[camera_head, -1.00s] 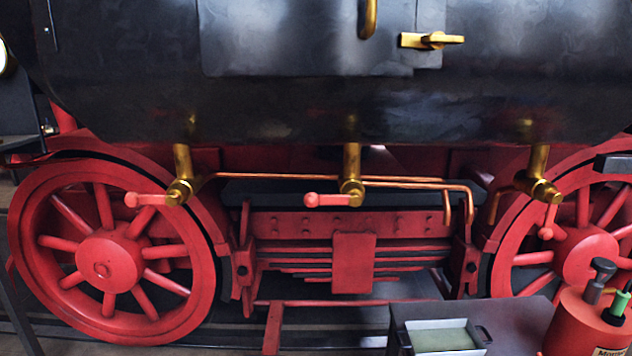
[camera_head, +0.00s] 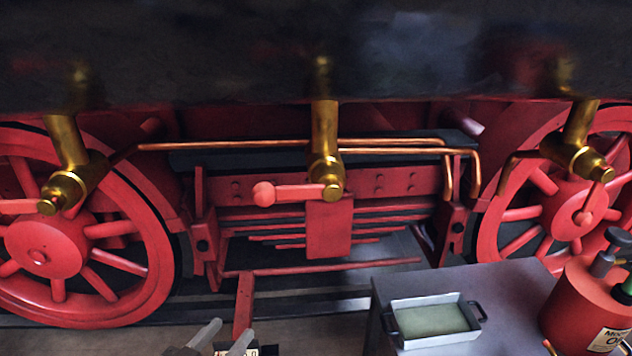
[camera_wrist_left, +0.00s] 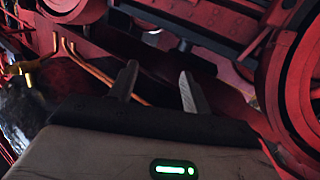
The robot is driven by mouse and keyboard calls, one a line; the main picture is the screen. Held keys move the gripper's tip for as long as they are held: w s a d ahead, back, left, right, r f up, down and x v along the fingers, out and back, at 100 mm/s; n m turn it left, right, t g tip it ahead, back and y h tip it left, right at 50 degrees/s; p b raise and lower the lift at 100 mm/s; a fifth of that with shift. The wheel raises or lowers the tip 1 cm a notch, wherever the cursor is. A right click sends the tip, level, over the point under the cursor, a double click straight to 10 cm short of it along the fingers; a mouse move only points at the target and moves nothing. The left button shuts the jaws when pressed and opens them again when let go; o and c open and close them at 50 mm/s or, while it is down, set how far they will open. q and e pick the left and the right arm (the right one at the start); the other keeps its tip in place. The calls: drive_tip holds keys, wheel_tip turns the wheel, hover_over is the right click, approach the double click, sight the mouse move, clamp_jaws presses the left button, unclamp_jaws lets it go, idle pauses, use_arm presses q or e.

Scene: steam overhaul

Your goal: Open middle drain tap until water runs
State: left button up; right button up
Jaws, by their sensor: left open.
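The middle drain tap (camera_head: 325,140) is a brass pipe and valve hanging below the dark cylinder. Its red lever (camera_head: 295,192) with a ball end lies level, pointing left. No water shows at its outlet. My left gripper (camera_head: 225,336) shows at the bottom edge, below and left of the middle tap and well apart from it. Its two grey fingers are open and empty; they also show in the left wrist view (camera_wrist_left: 158,75), pointing towards the red frame. My right gripper is not in view.
The left tap (camera_head: 68,165) has a level lever; the right tap (camera_head: 578,145) has its lever hanging down. Copper pipes (camera_head: 400,150) run beside the middle tap. A grey table (camera_head: 390,290) at lower right carries a tray (camera_head: 445,339) and a red oil can (camera_head: 585,305).

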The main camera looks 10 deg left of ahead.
sight(275, 190)
use_arm(q)
drive_tip(key=s+a+r+m+g+h+b, duration=0.1)
drive_tip(key=a+r+m+g+h+b, duration=0.25)
drive_tip(key=r+m+g+h, duration=1)
drive_tip(key=w+d+r+t+h+p, duration=0.1)
drive_tip(key=d+r, duration=0.3)
drive_tip(key=w+d+r+m+t+h+p, duration=0.1)
drive_tip(key=w+d+r+t+h, duration=0.1)
drive_tip(key=d+r, duration=0.3)
drive_tip(key=w+d+r+t+h+p, duration=0.1)
drive_tip(key=d+r+p, duration=0.1)
drive_tip(key=d+r, duration=0.2)
drive_tip(key=shift+w+d+r+m+t, duration=0.15)
drive_tip(key=shift+d+r+m+t, duration=0.1)
drive_tip(key=shift+r+m, duration=0.1)
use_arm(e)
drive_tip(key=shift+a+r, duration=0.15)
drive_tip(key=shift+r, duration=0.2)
